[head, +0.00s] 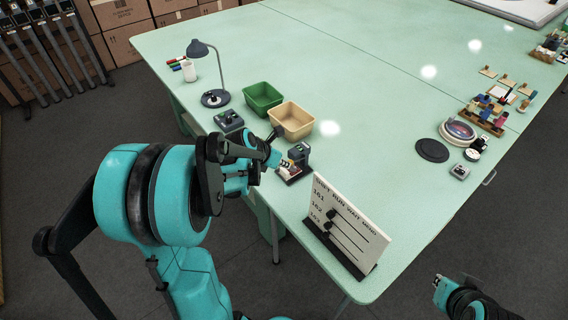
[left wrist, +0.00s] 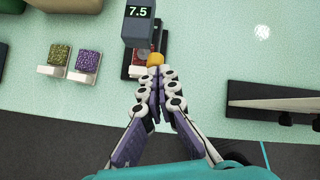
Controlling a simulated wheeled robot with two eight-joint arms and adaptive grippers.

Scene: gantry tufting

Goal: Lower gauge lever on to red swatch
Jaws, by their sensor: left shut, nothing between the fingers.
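The gauge (left wrist: 139,30) is a dark grey block on a black base, with 7.5 on its display. In the head view the gauge (head: 300,153) stands near the table's front edge. An orange knob, seemingly the lever's end (left wrist: 155,59), sits right at my left fingertips. A patch of red, likely the red swatch (left wrist: 139,57), shows under the gauge head, partly hidden. My left gripper (left wrist: 155,72) is shut and empty, its tips at the knob; I cannot tell whether they touch. My right gripper (head: 438,284) is off the table at the lower right, too small to judge.
A green swatch (left wrist: 60,54) and a purple swatch (left wrist: 88,61) sit on small stands left of the gauge. A white board with sliders (head: 346,222) stands to the right. Green (head: 262,97) and tan (head: 292,117) bins are behind. The table's middle is clear.

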